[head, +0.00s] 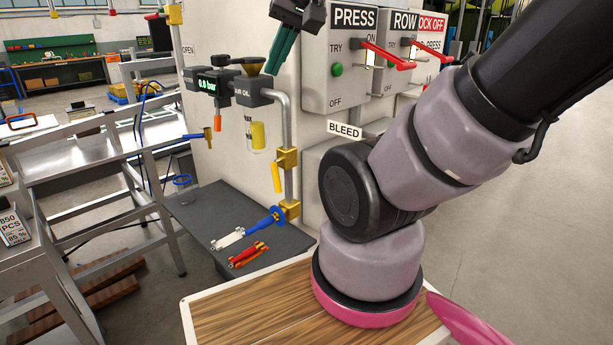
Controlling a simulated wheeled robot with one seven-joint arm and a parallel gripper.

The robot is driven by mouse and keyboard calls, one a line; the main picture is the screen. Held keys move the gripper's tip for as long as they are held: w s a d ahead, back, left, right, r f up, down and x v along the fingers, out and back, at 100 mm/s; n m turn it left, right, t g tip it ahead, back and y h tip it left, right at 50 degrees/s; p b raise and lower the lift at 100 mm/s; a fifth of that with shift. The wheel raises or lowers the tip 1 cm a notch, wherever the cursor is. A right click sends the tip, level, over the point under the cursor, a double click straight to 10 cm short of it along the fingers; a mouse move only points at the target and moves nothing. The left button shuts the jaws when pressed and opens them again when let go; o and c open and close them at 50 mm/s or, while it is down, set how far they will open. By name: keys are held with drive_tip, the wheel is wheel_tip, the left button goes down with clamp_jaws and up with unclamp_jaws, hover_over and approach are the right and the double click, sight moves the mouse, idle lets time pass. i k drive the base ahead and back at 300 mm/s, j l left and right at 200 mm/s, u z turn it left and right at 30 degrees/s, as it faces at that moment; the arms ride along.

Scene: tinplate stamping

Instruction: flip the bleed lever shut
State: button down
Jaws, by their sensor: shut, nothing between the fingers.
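The BLEED label (344,130) is on the pale panel right of a grey vertical pipe. On that pipe, left of the label, is a brass valve body (288,159) with a yellow lever (276,177) hanging downward. This looks like the bleed lever, though I cannot be certain. My gripper (274,69) is at the top middle, its teal fingers pointing down and shut with nothing in them. In the picture it is well above the yellow lever and apart from it, close to the yellow funnel of the air unit.
The air unit (214,85) reads 0.0 bar. Switch boxes with red levers (385,55) are right of my gripper. A blue-handled valve (198,136) is at left. A metal frame stands left.

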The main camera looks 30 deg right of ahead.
sight(273, 165)
drive_tip(key=z, duration=0.25)
drive_tip(key=j+z, duration=0.1)
drive_tip(key=j, duration=0.35)
drive_tip(key=k+j+z, duration=0.1)
drive_tip(key=j, duration=0.35)
drive_tip(key=k+j+z, duration=0.1)
drive_tip(key=j, duration=0.3)
drive_tip(key=k+j+z, duration=0.15)
drive_tip(key=j, duration=0.3)
